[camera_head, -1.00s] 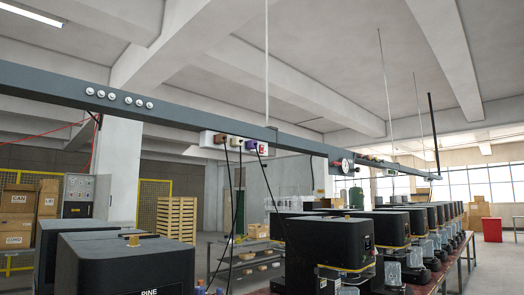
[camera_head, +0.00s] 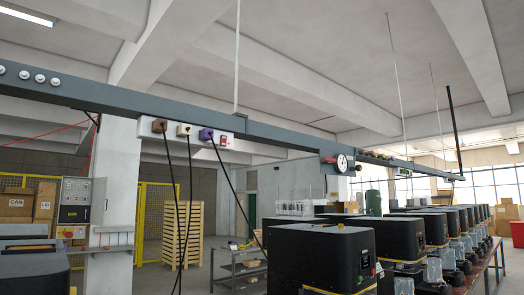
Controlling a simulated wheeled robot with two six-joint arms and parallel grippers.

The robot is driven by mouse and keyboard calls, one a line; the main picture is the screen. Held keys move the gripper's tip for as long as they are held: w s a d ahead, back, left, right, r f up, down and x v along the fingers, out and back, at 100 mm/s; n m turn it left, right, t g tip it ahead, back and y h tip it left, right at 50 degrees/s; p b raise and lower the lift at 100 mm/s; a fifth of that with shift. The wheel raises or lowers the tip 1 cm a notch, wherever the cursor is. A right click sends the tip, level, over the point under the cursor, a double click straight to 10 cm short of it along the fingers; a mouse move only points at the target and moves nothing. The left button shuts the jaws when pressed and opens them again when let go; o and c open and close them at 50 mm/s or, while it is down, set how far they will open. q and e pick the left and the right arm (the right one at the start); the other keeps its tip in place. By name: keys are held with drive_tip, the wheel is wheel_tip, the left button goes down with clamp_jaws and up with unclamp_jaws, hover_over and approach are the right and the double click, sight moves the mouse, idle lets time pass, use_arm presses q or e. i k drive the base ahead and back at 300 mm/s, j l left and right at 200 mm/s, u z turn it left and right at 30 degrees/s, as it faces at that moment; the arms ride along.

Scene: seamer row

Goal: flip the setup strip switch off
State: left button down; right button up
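A white power strip (camera_head: 178,141) is fixed under the long grey overhead rail, left of the middle. Brown, cream and purple plugs sit in it, each with a black cable hanging down. A red switch (camera_head: 223,141) is at the strip's right end; its position is too small to tell. No label on the strip can be read. Neither of my grippers shows in the head view.
The grey overhead rail (camera_head: 275,136) crosses the whole view, with a round gauge (camera_head: 342,163) further along. Black machines (camera_head: 318,258) stand in a row at the lower right. A wooden pallet stack (camera_head: 182,234) and a grey control cabinet (camera_head: 75,200) stand behind.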

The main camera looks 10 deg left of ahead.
sight(224, 139)
drive_tip(key=i+l+z, duration=0.1)
drive_tip(key=i+l, duration=0.95)
